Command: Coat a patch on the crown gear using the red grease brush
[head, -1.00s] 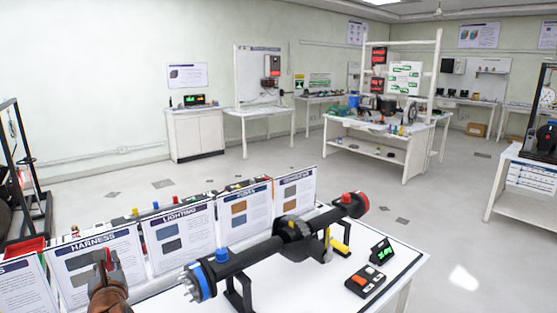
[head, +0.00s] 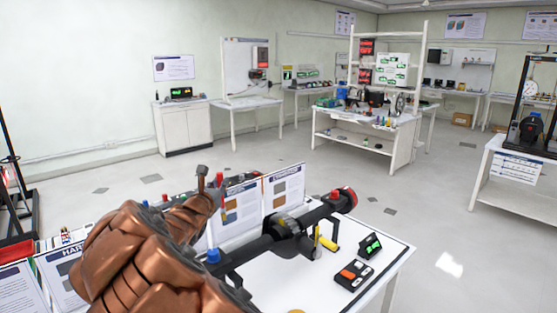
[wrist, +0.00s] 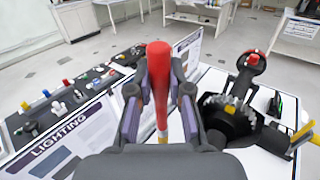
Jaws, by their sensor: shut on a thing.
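My gripper (wrist: 159,92) is shut on the red grease brush (wrist: 158,62) in the wrist view. The brush's red handle stands upright between the fingers, and its lower end is mostly hidden by my gripper. In the head view my gripper (head: 212,188) is above the panel row, left of the axle. The crown gear (wrist: 224,101) shows in the wrist view as a toothed ring on the dark axle housing, to the right of my gripper and apart from it. In the head view the housing (head: 285,226) sits mid-axle; gear teeth are too small to tell there.
Upright panels, one marked LIGHTING (wrist: 62,150), stand along the table edge beside my gripper. The axle (head: 322,212) rests on stands on the white table. A yellow object (head: 328,243), a button box (head: 354,275) and a small green display (head: 371,245) lie on its right.

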